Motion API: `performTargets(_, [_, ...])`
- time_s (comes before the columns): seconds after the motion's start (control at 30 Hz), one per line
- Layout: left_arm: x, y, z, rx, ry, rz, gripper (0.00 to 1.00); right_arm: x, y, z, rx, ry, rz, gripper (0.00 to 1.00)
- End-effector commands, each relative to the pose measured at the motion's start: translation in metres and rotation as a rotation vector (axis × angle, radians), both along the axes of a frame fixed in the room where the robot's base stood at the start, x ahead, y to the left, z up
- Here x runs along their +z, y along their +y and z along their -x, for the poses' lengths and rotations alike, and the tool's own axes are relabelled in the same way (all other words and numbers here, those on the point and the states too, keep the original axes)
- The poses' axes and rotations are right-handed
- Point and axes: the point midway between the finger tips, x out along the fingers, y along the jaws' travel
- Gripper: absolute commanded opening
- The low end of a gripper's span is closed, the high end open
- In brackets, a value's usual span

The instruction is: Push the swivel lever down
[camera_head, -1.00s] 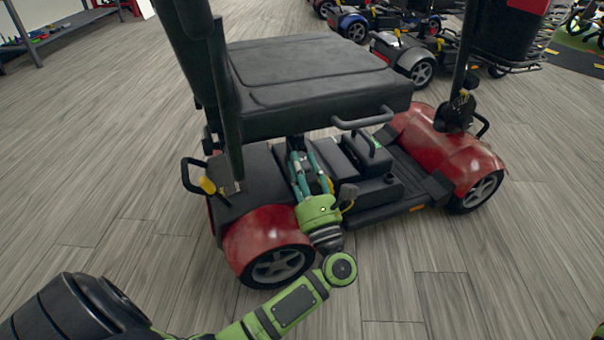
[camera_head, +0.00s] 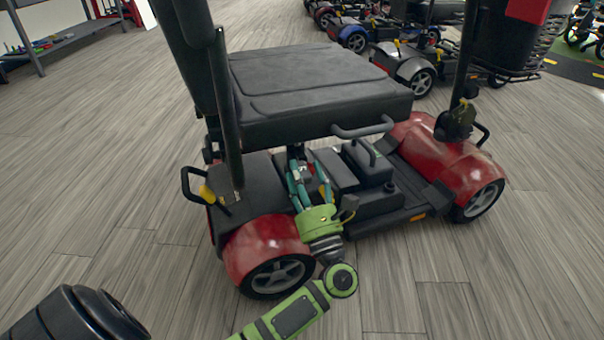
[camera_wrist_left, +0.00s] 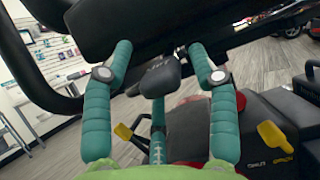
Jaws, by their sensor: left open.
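The scooter with red fenders has a black seat (camera_head: 310,85). A black paddle-shaped lever, apparently the swivel lever (camera_wrist_left: 155,78), sticks out under the seat in the left wrist view. My left gripper (camera_head: 303,165) reaches in under the seat's near side from the front of the picture. I cannot tell whether either finger touches the lever. In the head view the seat and gripper hide the lever. My right gripper is not in view.
Yellow-tipped levers (camera_wrist_left: 272,135) stand by the red rear fender (camera_head: 268,242). More scooters (camera_head: 415,70) are parked behind. The wooden floor (camera_head: 500,270) in front is clear.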

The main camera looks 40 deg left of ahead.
Motion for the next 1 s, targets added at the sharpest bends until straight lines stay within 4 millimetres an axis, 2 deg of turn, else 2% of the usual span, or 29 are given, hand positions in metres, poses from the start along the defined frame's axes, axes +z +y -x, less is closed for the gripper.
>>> performTargets(0.53, [-0.049,-0.072,0.049,0.000,0.003,0.000,0.59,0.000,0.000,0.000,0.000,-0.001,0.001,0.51])
performTargets(0.73, [-0.056,-0.083,0.057,0.000,-0.002,-0.001,0.59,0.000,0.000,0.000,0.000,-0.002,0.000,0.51])
performTargets(1.0, [-0.056,-0.084,0.058,0.000,-0.002,-0.002,0.59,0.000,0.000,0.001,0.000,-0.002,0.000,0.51])
